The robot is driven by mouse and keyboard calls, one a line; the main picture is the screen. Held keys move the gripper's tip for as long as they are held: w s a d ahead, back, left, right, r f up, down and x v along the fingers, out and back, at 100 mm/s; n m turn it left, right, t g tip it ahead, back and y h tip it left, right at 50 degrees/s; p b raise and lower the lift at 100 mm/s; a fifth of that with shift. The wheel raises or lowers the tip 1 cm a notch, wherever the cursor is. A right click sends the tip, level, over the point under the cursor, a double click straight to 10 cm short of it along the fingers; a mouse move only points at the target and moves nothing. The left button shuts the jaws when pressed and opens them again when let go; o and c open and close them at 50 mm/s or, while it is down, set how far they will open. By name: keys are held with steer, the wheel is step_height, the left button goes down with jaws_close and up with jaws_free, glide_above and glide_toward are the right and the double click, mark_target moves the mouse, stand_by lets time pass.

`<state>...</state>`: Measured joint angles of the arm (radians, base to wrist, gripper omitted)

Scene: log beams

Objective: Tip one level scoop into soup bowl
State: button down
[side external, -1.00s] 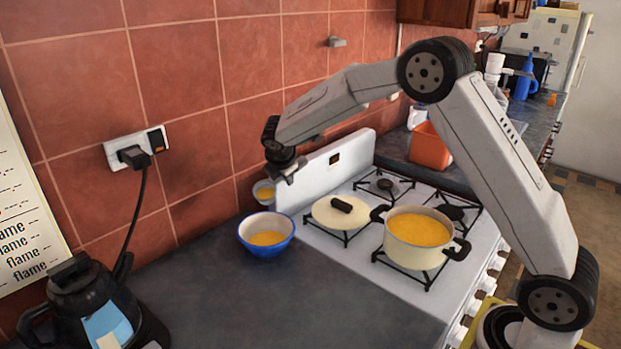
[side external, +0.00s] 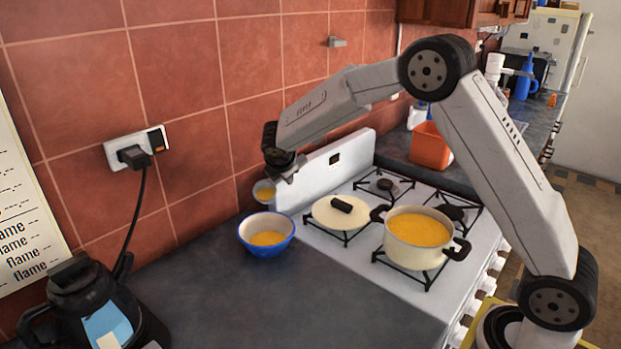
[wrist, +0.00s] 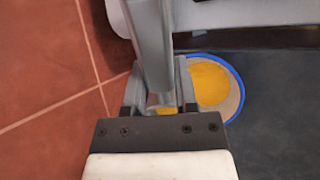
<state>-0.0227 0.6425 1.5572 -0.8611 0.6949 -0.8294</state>
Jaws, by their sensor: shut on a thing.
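The soup bowl (side external: 266,246), blue outside, stands on the dark worktop left of the stove with some yellow soup in its bottom. It also shows in the wrist view (wrist: 238,84). My gripper (side external: 285,172) is above and a little right of the bowl, close to the tiled wall. It is shut on a grey ladle (side external: 264,192), whose small cup hangs beside the wall above the bowl's back rim. Yellow soup shows in the cup. In the wrist view, the grey handle and my gripper (wrist: 160,108) hide much of the cup.
A cream pot (side external: 417,245) of yellow soup sits on the stove, with a lid (side external: 341,212) on the burner beside it. The white stove back panel (side external: 325,170) is close to my gripper. A black kettle (side external: 95,305) stands front left. The worktop before the bowl is clear.

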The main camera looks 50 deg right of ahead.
steer(key=shift+s+a+r+t+h, duration=0.25)
steer(key=shift+a+r+t+h, duration=0.1)
steer(key=shift+t+h, duration=0.4)
stand_by(1.6)
steer(key=shift+s+a+r+t+h, duration=0.1)
steer(key=shift+s+a+t+h, duration=0.3)
steer(key=shift+t+h, duration=0.4)
stand_by(1.6)
steer(key=shift+s+a+f+t+h, duration=0.1)
steer(key=shift+s+a+t+h, duration=0.2)
steer(key=shift+a+t+h, duration=0.35)
steer(key=shift+s+a+f+t+h, duration=0.1)
steer(key=shift+s+a+t+h, duration=0.2)
steer(key=shift+h, duration=0.6)
stand_by(1.7)
